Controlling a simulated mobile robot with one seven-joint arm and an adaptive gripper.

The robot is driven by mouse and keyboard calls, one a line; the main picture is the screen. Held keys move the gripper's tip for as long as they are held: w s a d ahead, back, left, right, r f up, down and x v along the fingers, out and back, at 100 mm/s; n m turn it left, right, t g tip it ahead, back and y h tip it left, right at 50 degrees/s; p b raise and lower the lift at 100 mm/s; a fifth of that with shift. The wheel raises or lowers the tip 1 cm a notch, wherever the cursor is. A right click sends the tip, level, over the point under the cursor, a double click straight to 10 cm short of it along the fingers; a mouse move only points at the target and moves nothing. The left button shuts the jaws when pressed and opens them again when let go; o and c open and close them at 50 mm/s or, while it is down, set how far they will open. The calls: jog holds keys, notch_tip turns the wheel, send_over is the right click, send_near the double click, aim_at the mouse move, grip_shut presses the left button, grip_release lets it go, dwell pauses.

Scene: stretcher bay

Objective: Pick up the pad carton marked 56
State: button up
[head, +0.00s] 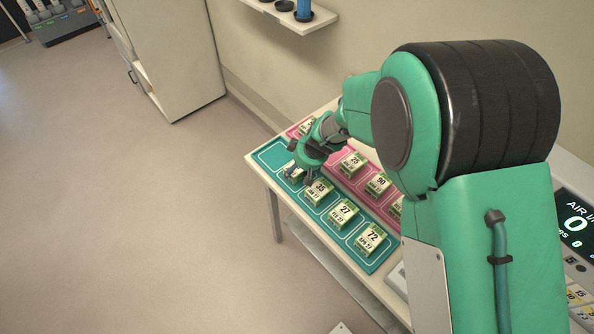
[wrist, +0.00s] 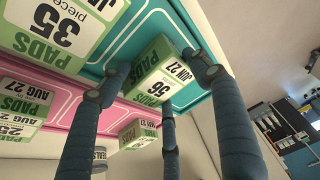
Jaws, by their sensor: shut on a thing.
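The pad carton marked 56 (wrist: 155,78) is white and green, with "JUN 27" on its label. In the wrist view it lies between the fingers of my gripper (wrist: 160,85), which are shut on it. In the head view my gripper (head: 306,166) is over the far end of the teal mat (head: 268,157), and the carton (head: 291,175) shows partly under it, its number hidden. I cannot tell whether the carton touches the mat.
Cartons marked 35 (head: 319,192), 27 (head: 343,214) and 72 (head: 371,240) stand in line on the teal mat. The pink mat (head: 340,170) beside it holds cartons marked 25 (head: 352,164), 90 (head: 378,185) and others. A wall shelf (head: 290,14) is above.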

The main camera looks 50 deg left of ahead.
notch_tip(320, 180, up, 10)
jog(key=shift+p, duration=0.45)
dwell(0.3)
jog(key=shift+w, duration=0.1)
dwell(0.3)
